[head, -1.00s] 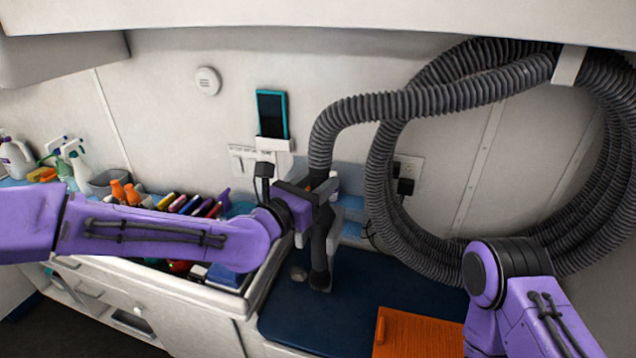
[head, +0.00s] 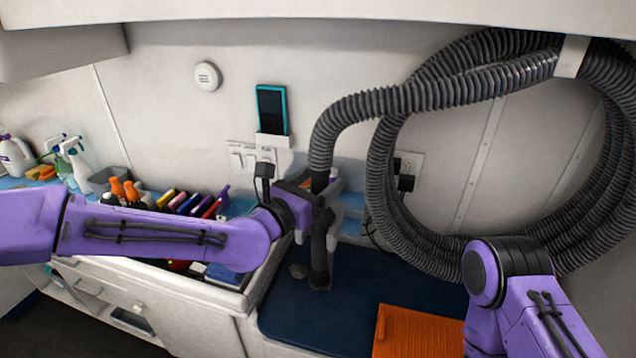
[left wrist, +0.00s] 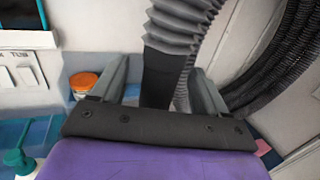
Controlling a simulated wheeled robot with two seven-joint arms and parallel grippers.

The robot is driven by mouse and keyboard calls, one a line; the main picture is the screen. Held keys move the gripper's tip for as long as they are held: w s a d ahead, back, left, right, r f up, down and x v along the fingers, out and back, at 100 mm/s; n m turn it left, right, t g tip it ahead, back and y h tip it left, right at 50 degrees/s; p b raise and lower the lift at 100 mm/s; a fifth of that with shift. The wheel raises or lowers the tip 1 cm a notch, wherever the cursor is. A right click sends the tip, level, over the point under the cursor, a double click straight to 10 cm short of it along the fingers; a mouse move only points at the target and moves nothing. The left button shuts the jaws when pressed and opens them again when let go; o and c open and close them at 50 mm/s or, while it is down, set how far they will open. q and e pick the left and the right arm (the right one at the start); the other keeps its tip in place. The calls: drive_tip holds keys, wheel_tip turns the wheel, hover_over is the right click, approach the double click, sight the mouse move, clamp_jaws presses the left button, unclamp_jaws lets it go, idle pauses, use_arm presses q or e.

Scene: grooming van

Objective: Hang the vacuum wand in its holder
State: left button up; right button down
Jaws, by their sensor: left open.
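The vacuum wand (head: 319,252) is a dark tube standing roughly upright over the blue mat, with its lower end near the mat. Its upper end joins a grey ribbed hose (head: 345,112). My left gripper (head: 322,208) is at the wand's upper part, just below the hose. In the left wrist view the wand's black cuff (left wrist: 159,78) stands between the two open fingers, with gaps beside it. I cannot clearly make out the holder. My right arm shows at the lower right, but its gripper is out of view.
The hose loops in a big coil on the right wall under a white bracket (head: 571,56). An orange board (head: 415,332) lies on the dark blue mat (head: 285,318). A bin of colourful items stands left, behind my left arm. A teal-framed device (head: 271,110) hangs on the wall.

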use_arm(q)
drive_tip(key=o, duration=0.5)
drive_tip(key=shift+f, duration=0.15)
drive_tip(key=v, duration=1)
idle(0.8)
